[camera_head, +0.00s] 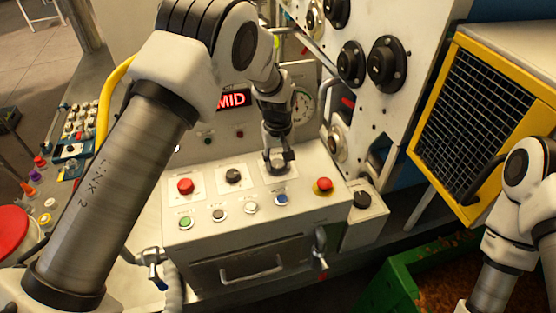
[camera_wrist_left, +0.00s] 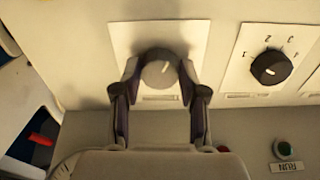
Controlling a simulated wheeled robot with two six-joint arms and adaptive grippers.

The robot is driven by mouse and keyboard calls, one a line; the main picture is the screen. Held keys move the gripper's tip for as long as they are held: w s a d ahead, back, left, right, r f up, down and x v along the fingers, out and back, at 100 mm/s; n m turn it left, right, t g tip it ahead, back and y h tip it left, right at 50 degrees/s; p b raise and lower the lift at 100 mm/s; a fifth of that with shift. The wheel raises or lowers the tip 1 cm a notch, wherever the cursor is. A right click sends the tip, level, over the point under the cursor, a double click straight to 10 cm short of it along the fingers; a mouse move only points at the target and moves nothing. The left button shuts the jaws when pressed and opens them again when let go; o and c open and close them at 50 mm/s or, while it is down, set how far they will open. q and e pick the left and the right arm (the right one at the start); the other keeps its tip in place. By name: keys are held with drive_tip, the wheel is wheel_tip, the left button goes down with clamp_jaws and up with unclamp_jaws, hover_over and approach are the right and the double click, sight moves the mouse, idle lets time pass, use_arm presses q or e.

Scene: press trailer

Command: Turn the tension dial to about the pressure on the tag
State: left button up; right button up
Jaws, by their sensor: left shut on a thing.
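The tension dial is a round grey knob (camera_wrist_left: 159,72) with a pale pointer mark, on a white plate (camera_wrist_left: 190,35) in the left wrist view. My left gripper (camera_head: 278,160) reaches down onto the console top from above. Its two fingers (camera_wrist_left: 160,82) are shut on the knob from both sides. In the head view the gripper mostly hides the knob. My right gripper is out of the head view.
A black selector (camera_head: 233,176), numbered 1 to 4 in the left wrist view (camera_wrist_left: 270,67), and a red button (camera_head: 185,187) sit left of the dial. A red-topped stop button (camera_head: 323,185) is close on the right. A yellow-framed grille (camera_head: 487,105) stands further right.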

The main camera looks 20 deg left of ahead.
sight(278, 162)
use_arm(q)
drive_tip(key=shift+s+f+m, duration=0.1)
drive_tip(key=shift+f+m, duration=0.1)
drive_tip(key=shift+m, duration=2)
drive_tip(key=o, duration=1.1)
drive_tip(key=shift+o, duration=0.3)
drive_tip(key=shift+w+f, duration=0.1)
drive_tip(key=shift+w, duration=0.15)
wheel_tip(278, 162, up, 12)
drive_tip(key=shift+w, duration=0.1)
